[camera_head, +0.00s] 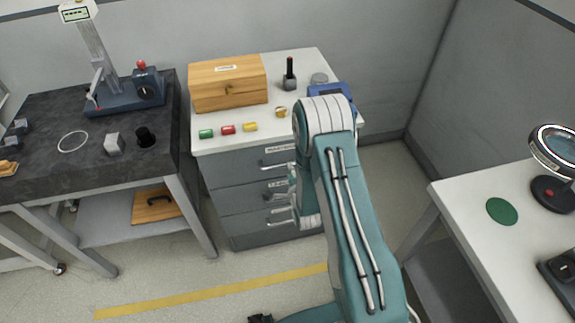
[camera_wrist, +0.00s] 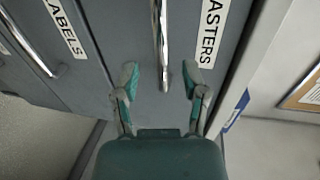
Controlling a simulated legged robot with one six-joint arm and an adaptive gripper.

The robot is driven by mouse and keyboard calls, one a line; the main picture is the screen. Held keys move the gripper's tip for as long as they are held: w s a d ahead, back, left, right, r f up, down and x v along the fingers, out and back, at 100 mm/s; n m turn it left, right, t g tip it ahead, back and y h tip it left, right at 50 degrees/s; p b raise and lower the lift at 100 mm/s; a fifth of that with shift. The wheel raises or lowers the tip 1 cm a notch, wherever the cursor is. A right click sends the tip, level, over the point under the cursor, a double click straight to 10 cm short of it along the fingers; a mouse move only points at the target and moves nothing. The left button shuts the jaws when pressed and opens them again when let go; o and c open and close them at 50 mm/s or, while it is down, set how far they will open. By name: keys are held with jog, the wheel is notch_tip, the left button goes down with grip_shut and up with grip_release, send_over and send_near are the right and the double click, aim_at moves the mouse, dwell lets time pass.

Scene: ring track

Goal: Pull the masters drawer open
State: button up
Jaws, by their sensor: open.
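The masters drawer is the top drawer of the grey cabinet and looks shut. In the head view its front (camera_head: 240,168) is partly covered by my arm. In the wrist view the masters drawer front (camera_wrist: 185,20) shows a white label reading "ASTERS", its start cut off. Its bar handle (camera_wrist: 160,40) runs down the picture, its lower end between my fingertips. My gripper (camera_wrist: 161,78) is open, one finger on each side of the handle, with gaps to both. I cannot tell how deep the fingers reach.
The labels drawer (camera_wrist: 85,80) lies beside it, with its own handle (camera_wrist: 30,45). A wooden box (camera_head: 228,85) and small coloured items stand on the cabinet top (camera_head: 290,65). A dark bench (camera_head: 50,110) is at left, a white table (camera_head: 470,190) at right.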

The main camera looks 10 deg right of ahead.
aim_at(285, 165)
jog(key=w, duration=0.2)
jog(key=w+a+f, duration=0.1)
jog(key=shift+w+a, duration=0.1)
jog(key=shift+w, duration=0.6)
jog(key=shift+d, duration=0.45)
grip_shut()
jog(key=shift+a, duration=0.2)
